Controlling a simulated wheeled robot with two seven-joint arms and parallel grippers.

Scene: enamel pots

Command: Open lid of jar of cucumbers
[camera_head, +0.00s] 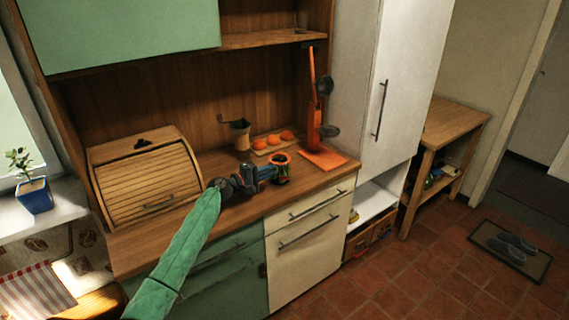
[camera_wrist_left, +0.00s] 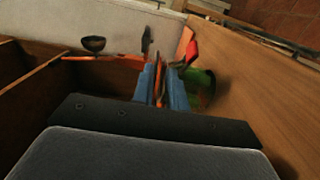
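The jar (camera_head: 283,180) stands near the front edge of the wooden counter. It is small, with green in its body and an orange ring-like top (camera_head: 279,158). My left gripper (camera_head: 268,173) reaches it from the left, its blue fingers at the jar's left side. In the left wrist view the fingers (camera_wrist_left: 161,88) are close together, with a thin orange and dark strip showing between them. I cannot tell whether they grip it. The green jar (camera_wrist_left: 203,88) shows just right of the fingers, with a red part (camera_wrist_left: 191,50) above. My right gripper is not in view.
A wooden bread box (camera_head: 146,178) stands left on the counter (camera_head: 240,212). Behind the jar are a grinder (camera_head: 240,134) and several orange items on a board (camera_head: 273,140). A tall orange stand (camera_head: 314,100) with dark round parts stands to the right. A white cabinet (camera_head: 385,90) bounds the counter there.

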